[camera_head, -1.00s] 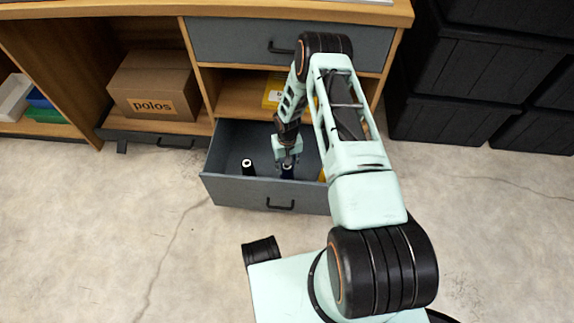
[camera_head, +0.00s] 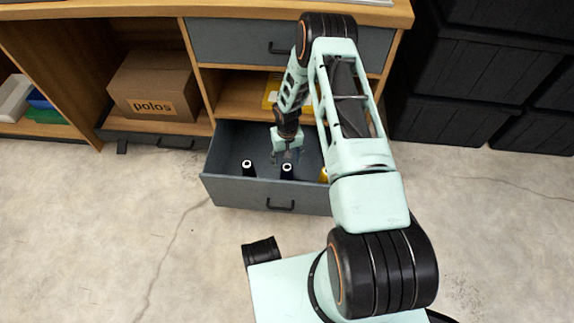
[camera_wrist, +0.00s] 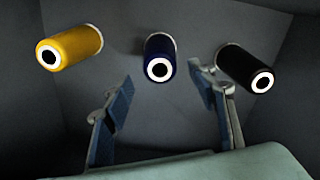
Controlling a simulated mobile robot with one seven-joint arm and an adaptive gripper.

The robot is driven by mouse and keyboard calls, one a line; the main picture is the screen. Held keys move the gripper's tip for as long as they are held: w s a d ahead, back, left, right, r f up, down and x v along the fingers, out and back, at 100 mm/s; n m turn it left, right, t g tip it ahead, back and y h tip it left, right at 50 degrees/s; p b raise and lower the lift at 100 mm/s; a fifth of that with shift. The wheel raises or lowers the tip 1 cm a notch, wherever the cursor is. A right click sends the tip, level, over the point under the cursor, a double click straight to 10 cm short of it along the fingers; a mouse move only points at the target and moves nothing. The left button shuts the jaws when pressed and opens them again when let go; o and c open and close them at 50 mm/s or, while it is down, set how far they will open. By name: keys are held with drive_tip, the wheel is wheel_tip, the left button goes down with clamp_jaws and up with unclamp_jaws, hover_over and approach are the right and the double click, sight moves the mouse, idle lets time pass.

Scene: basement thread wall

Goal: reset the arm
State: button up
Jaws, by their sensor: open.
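My gripper (camera_head: 287,157) is at the open lower drawer (camera_head: 240,190), in the head view. In the wrist view my gripper (camera_wrist: 165,105) has its two blue-padded fingers spread apart with nothing between them. Three thread spools stand in the drawer: a yellow one (camera_wrist: 70,47), a dark blue one (camera_wrist: 160,58) and a black one (camera_wrist: 245,68). In the head view the black spool (camera_head: 248,168) is at left, the blue one (camera_head: 287,172) is in front of my gripper, and the yellow one (camera_head: 323,175) is partly hidden by my arm.
The wooden cabinet (camera_head: 130,11) has a shut upper drawer (camera_head: 240,42) above an open shelf with a yellow item (camera_head: 271,93). A cardboard box (camera_head: 155,87) sits at left. Black crates (camera_head: 460,70) are stacked at right. The concrete floor (camera_head: 100,230) at left is clear.

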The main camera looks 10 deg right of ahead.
wheel_tip(320, 180, up, 8)
idle(0.4)
